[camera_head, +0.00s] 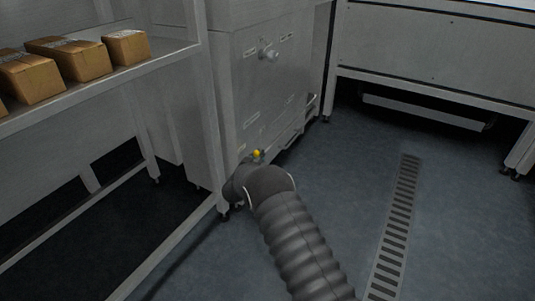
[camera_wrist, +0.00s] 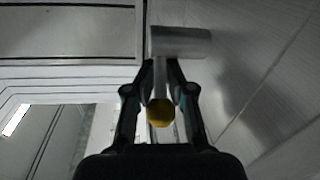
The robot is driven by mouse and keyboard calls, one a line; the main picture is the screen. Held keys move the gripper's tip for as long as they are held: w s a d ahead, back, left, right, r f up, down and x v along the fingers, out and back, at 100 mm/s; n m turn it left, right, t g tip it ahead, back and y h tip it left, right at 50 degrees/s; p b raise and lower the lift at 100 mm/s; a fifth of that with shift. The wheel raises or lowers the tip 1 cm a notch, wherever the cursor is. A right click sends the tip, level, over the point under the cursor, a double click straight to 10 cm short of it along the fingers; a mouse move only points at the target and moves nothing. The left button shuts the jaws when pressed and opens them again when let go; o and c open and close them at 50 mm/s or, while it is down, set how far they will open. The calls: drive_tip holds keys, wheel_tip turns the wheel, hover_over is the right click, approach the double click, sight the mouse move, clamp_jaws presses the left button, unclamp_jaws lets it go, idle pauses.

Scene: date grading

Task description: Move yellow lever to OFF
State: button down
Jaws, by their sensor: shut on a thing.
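The yellow lever (camera_head: 257,154) shows low on the side of a grey metal cabinet, just past the end of my arm. In the wrist view the lever's yellow knob (camera_wrist: 160,113) sits between the two fingers of my gripper (camera_wrist: 163,88). Its metal stem runs from the knob to a grey cylindrical fitting (camera_wrist: 180,42). My gripper is shut on the lever. In the head view my wrist hides the gripper and the lower part of the lever. I cannot read any OFF mark.
The grey cabinet (camera_head: 258,85) carries a round knob (camera_head: 268,52) and several small labels. A shelf (camera_head: 150,62) with several cardboard boxes (camera_head: 68,58) stands at the left. A floor drain grate (camera_head: 397,225) runs along open blue floor at the right, before a bench (camera_head: 430,60).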

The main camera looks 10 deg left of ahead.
drive_tip(key=shift+s+a+r, duration=0.1)
drive_tip(key=shift+a+r, duration=0.15)
drive_tip(key=shift+a, duration=0.05)
drive_tip(key=c, duration=1.2)
unclamp_jaws()
drive_tip(key=shift+s+a, duration=0.1)
drive_tip(key=shift+a, duration=0.05)
drive_tip(key=shift+d+f, duration=0.1)
drive_tip(key=shift+d, duration=0.25)
drive_tip(key=v, duration=1.2)
